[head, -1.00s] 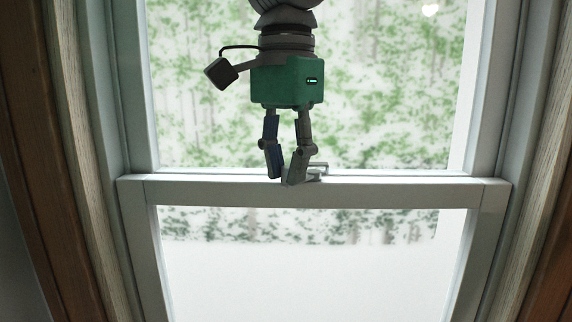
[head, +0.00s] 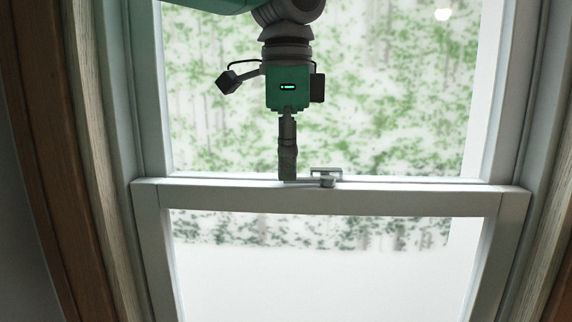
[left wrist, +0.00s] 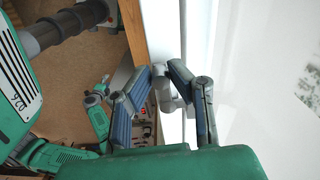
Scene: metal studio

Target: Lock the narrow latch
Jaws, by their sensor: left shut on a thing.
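The narrow latch (head: 326,179) is a small grey metal piece on top of the window's middle rail, right of centre. A thin arm of it reaches left along the rail to my fingertips. My left gripper (head: 288,178) comes down from above, seen edge-on, and is shut on the latch's lever at the rail. In the left wrist view, the light-grey latch (left wrist: 163,84) shows between the two blue-padded fingers of the left gripper (left wrist: 168,72). The fingers hide part of the lever. My right gripper does not show in the head view.
The white middle rail (head: 420,201) runs across the window, with glass above and below. White side frames and wooden trim (head: 35,150) stand at both sides. The rail right of the latch is clear.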

